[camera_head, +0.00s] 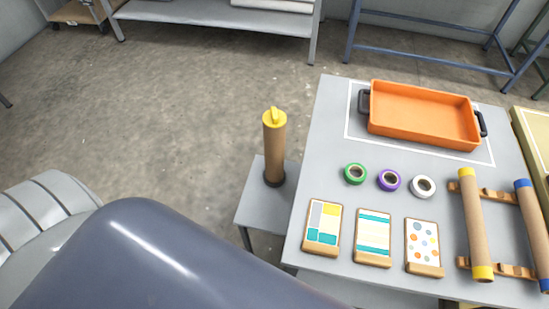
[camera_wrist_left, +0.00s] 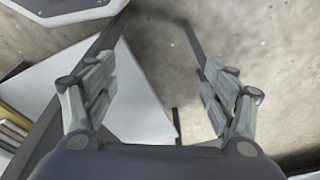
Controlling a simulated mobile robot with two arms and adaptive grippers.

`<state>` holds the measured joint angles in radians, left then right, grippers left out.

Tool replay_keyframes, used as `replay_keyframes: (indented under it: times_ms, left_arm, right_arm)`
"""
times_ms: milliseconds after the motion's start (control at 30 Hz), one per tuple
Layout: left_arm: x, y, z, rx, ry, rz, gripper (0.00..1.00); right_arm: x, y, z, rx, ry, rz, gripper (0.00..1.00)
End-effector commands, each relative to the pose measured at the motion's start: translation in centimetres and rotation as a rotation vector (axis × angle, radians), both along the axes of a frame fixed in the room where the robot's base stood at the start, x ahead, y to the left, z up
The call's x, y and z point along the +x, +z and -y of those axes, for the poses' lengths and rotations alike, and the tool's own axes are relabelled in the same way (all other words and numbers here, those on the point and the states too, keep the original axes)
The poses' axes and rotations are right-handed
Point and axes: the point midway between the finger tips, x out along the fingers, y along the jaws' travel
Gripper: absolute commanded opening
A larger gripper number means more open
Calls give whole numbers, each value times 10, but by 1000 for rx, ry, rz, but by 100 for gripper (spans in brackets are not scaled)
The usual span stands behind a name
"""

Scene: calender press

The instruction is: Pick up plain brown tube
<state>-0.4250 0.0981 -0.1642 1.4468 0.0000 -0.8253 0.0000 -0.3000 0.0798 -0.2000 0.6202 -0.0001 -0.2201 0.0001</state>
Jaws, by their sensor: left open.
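A brown tube (camera_head: 274,150) with a yellow cap stands upright in a dark round base on a small grey side stand. Two more brown tubes lie on wooden cradles at the right of the table: one with yellow ends (camera_head: 475,225) and one with blue ends (camera_head: 533,235). I cannot tell from the pictures which tube is the plain one. My left gripper (camera_wrist_left: 157,72) is open in the left wrist view, with no tube between its fingers. Bare floor and a pale surface show beyond it. In the head view, my own arm fills the bottom left and no gripper shows.
The grey table (camera_head: 310,180) holds an orange tray (camera_head: 425,115), green (camera_head: 355,173), purple (camera_head: 389,180) and white (camera_head: 422,186) rolls, and three patterned boards (camera_head: 373,238). The small stand (camera_head: 262,212) touches or nearly touches the table's left edge. Open floor lies left of it.

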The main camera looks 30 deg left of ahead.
Motion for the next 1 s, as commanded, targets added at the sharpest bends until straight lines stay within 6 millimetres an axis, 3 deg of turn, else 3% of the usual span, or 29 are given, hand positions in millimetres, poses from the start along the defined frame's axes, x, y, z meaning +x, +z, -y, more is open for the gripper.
replay_keyframes:
  times_ms: [200,533,633,1000]
  left_arm:
    - [35,62,4,-6,8,48,77]
    - [66,144,4,-23,16,168,77]
    - [92,167,2,-45,15,293,77]
    - [168,180,-6,-117,26,653,77]
  right_arm:
    - [0,-23,0,0,0,0,54]
    - [0,-44,0,0,0,0,54]
    - [0,-54,0,0,0,0,54]
    - [0,-57,0,0,0,0,54]
